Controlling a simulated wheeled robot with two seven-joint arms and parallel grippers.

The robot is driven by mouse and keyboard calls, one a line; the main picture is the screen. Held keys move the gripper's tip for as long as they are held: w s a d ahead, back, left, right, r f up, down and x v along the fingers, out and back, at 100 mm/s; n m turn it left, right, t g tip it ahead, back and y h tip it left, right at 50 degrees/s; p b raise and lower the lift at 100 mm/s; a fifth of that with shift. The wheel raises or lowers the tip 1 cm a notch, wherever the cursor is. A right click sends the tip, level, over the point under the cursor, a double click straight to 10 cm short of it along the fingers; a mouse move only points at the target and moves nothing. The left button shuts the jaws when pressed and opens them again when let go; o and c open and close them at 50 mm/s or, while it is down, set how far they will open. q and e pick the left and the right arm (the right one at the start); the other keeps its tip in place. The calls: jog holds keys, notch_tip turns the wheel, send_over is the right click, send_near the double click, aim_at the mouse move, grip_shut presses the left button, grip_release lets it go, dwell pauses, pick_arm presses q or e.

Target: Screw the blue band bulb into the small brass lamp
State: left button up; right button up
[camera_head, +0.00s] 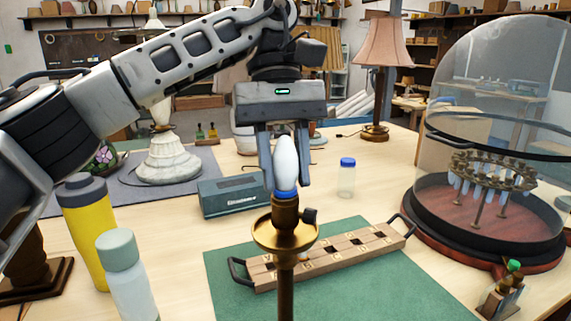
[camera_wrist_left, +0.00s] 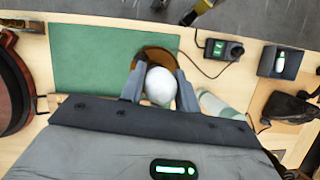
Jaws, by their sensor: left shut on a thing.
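The blue band bulb (camera_head: 286,160) is white and candle-shaped, with a blue band at its base. It stands upright on the socket of the small brass lamp (camera_head: 285,232); how deep its base sits in the socket is hidden. My left gripper (camera_head: 285,182) points down from above with its fingers on either side of the bulb, shut on it. In the left wrist view the bulb's round white top (camera_wrist_left: 161,86) lies between the fingers, over the lamp's brass dish (camera_wrist_left: 153,53). My right gripper is in neither view.
A wooden tray with holes (camera_head: 335,255) lies on the green mat (camera_head: 385,285) behind the lamp. A glass dome (camera_head: 480,95) stands right, yellow (camera_head: 88,215) and pale (camera_head: 125,275) bottles left. A dark grey box (camera_head: 232,197) and a blue-capped jar (camera_head: 346,180) stand behind.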

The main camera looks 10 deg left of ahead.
pick_arm(q)
jog(key=m+y, duration=0.1)
jog(key=m, duration=0.2)
jog(key=shift+m+y, duration=0.3)
jog(key=m, duration=0.2)
jog(key=m+y, duration=0.1)
jog(key=m, duration=0.1)
jog(key=shift+a+y, duration=0.1)
jog(key=shift+y, duration=0.2)
jog(key=o, duration=1)
jog(key=shift+g, duration=0.3)
